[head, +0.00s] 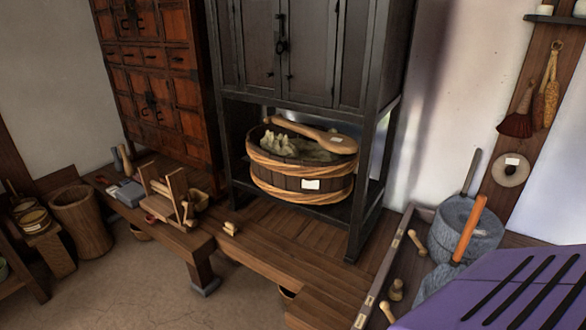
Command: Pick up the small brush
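A small pale-headed piece with a short wooden body, which looks like a small brush (231,228), lies on the wooden platform left of the dark cabinet's foot. It is too small to be sure of. A larger reddish-brown brush (516,122) hangs on the wall board at the upper right. Several short wooden pieces, one of them a knobbed piece (417,241), lie in the long tray at the right; I cannot tell whether any is a brush. Neither of my grippers is in view.
A banded wooden tub (301,182) with a wooden scoop (318,135) stands in the cabinet's base (362,218). A low bench (190,241) holds a wooden frame. A close purple slotted surface covers the lower right corner. The floor (150,290) at lower left is clear.

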